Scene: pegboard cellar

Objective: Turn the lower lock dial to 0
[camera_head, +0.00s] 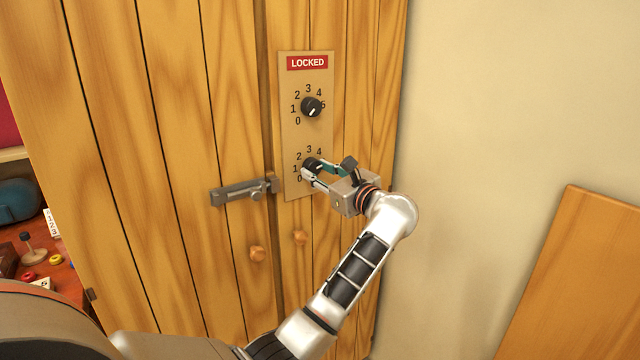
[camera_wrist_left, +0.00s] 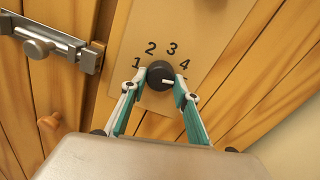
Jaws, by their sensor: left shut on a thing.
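The lower lock dial (camera_head: 311,163) is a round black knob on the tan lock plate (camera_head: 291,139). It also shows in the left wrist view (camera_wrist_left: 158,70), where its white mark points right, a little below the 4. The numbers 1, 2, 3 and 4 show around it there; the left fingers hide any 5, and the 0 shows only in the head view. My left gripper (camera_head: 309,171) is shut on the dial, with one teal-and-white finger on each side of it in the wrist view (camera_wrist_left: 158,92). My right gripper is not in view.
The upper dial (camera_head: 311,107) sits above on the same plate, under a red LOCKED sign (camera_head: 307,62). A grey slide bolt (camera_head: 240,191) and two wooden knobs (camera_head: 257,254) are on the doors nearby. A loose board (camera_head: 580,280) leans against the wall at right.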

